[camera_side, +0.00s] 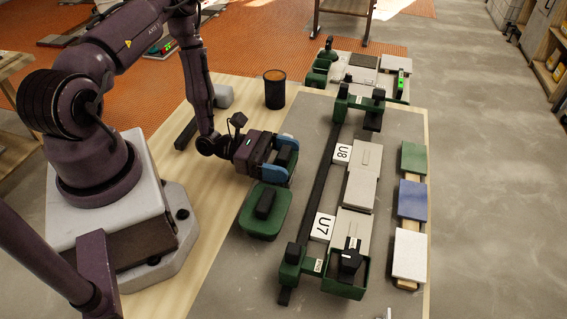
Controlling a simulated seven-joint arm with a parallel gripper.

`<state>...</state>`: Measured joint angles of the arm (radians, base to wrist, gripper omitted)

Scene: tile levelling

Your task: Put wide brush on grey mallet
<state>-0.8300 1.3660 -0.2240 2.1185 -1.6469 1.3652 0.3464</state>
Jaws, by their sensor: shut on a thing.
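My gripper (281,160), with blue fingers, is shut on a small black piece (287,157). This may be the handle of the wide brush, but the fingers hide most of it and I see no bristles. The gripper is just above and behind a green tray-like piece (250,222) with a black block on it; I cannot tell whether they touch. What looks like the grey mallet lies on the wooden table at the back left of the gripper: a grey head (223,96) with a dark handle (187,132). Nothing shows on top of it.
A dark cup (274,90) stands beside the mallet. Green, blue and white tiles (409,254) line the far right.

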